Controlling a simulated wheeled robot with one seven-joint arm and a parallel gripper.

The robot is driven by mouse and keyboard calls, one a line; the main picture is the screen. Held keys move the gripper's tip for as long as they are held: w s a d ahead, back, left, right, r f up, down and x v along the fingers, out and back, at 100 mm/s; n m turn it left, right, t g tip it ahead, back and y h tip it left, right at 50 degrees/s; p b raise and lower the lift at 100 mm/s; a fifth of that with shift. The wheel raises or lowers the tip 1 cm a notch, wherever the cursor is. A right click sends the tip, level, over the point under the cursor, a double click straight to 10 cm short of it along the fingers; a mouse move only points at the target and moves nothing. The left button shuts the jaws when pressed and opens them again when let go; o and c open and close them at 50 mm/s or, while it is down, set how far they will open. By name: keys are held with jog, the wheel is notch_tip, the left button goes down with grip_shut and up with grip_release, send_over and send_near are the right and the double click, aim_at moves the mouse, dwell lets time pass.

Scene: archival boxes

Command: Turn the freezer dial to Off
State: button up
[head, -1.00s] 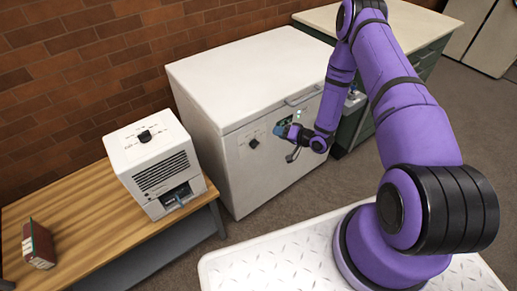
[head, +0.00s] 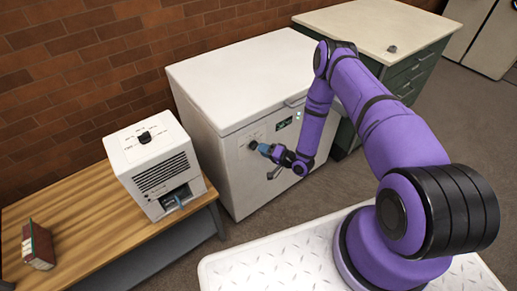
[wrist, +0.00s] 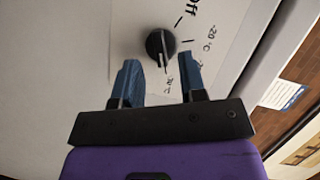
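The freezer (head: 215,95) is a white chest with a black round dial (head: 253,144) on its front face. In the wrist view the dial (wrist: 160,45) has a pale pointer line aimed toward the "-30 °C" mark. The "Off" label (wrist: 193,12) is printed at the top right of the dial, with "-20 °C" between. My gripper (wrist: 161,80) has two blue fingers spread apart, one on each side below the dial. It is open and empty, and the dial lies just beyond the fingertips. In the head view my gripper (head: 264,149) is close to the dial.
A white box-shaped unit (head: 155,165) with its own black knob stands on a wooden bench (head: 85,215) at left, beside a reddish book-like object (head: 38,245). A green cabinet (head: 405,80) stands right of the freezer. A small display (head: 284,123) is on the freezer front.

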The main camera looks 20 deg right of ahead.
aim_at(254, 146)
jog(key=shift+x, duration=1.55)
grip_shut()
